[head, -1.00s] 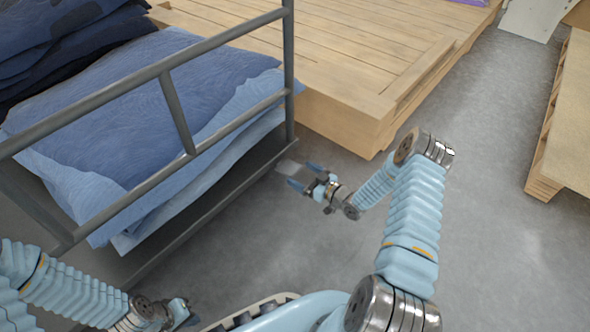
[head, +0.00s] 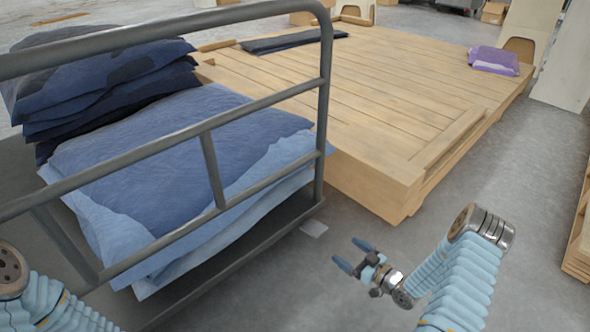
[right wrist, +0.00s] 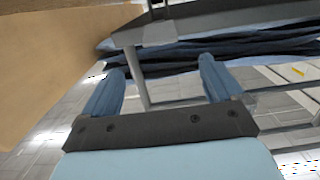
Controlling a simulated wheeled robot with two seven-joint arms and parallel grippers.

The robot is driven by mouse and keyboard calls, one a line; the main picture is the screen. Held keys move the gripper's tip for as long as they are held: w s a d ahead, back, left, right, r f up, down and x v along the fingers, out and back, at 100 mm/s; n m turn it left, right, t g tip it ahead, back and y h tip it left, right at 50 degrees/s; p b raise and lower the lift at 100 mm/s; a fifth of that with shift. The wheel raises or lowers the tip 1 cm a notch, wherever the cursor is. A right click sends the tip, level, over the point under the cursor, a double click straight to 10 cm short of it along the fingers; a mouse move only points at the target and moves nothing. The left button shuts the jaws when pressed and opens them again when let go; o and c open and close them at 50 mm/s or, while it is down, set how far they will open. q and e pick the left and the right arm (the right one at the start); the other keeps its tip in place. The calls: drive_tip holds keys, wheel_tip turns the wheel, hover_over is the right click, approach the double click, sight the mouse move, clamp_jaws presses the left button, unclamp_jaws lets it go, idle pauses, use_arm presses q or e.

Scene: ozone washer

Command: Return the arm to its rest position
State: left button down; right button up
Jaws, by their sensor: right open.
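My right gripper (head: 352,256) is open and empty, held over the grey floor to the right of the cart's corner. Its two blue fingers stand apart with nothing between them, and they also show apart in the right wrist view (right wrist: 160,90). My left arm enters at the lower left of the head view, but its gripper is out of the picture.
A grey metal cart (head: 325,110) holds stacked blue denim (head: 150,150) at the left. A wooden platform (head: 370,110) stands behind, with a purple folded cloth (head: 494,60) and dark cloth (head: 292,38) on it. Another wooden pallet (head: 578,245) is at the right edge.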

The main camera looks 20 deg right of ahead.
drive_tip(key=a+f+m+g+h, duration=0.1)
drive_tip(key=a+f+m+g, duration=0.15)
drive_tip(key=a, duration=0.45)
drive_tip(key=a+f+m+g+h, duration=0.1)
drive_tip(key=a+g, duration=0.2)
drive_tip(key=a, duration=0.4)
drive_tip(key=s+a+f+m+g, duration=0.1)
drive_tip(key=s+a+m+g, duration=0.1)
drive_tip(key=s+a+g, duration=0.65)
drive_tip(key=s+a, duration=0.3)
drive_tip(key=s, duration=0.5)
wheel_tip(320, 180, up, 14)
drive_tip(key=s+a+p, duration=0.1)
drive_tip(key=p, duration=1.2)
drive_tip(key=shift+s+m+g, duration=0.15)
drive_tip(key=shift+m+g, duration=0.2)
drive_tip(key=shift+g, duration=0.05)
drive_tip(key=shift+c, duration=0.2)
